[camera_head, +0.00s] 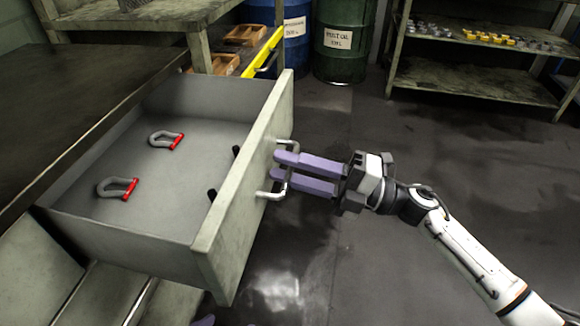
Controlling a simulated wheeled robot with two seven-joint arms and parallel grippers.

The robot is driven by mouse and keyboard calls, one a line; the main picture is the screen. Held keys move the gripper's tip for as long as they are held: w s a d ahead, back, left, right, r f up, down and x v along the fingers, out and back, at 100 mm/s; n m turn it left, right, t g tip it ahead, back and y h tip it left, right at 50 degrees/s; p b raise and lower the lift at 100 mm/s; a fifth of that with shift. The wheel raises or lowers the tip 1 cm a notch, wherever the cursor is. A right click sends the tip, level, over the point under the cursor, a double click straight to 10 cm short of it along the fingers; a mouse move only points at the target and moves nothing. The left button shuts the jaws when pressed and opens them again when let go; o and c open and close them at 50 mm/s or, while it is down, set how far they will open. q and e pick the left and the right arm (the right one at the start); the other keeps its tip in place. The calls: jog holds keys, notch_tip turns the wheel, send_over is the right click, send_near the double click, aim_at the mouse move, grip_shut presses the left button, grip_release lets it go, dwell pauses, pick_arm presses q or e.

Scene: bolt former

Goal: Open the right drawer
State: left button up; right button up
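The right drawer (235,215) is a grey box pulled well out of the dark-topped bench. Its front panel faces right and has a bent metal handle (277,193). My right gripper (274,166) has purple fingers and comes from the right. Its two fingers lie across the handle with only a narrow gap between them, so it looks shut on the handle. The fingers hide part of the bar. Of my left gripper, only a small purple bit (205,321) shows at the bottom edge; its state cannot be seen.
Two grey shackles with red pins, one farther back (166,140) and one nearer (117,188), lie in the drawer. A yellow-edged drawer or rail (262,52) stands behind. Blue (290,40) and green (342,40) barrels and a shelf (470,78) are at the back. Open floor lies right.

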jog(key=shift+d, duration=0.1)
jog(key=v, duration=1)
jog(key=shift+p, duration=0.3)
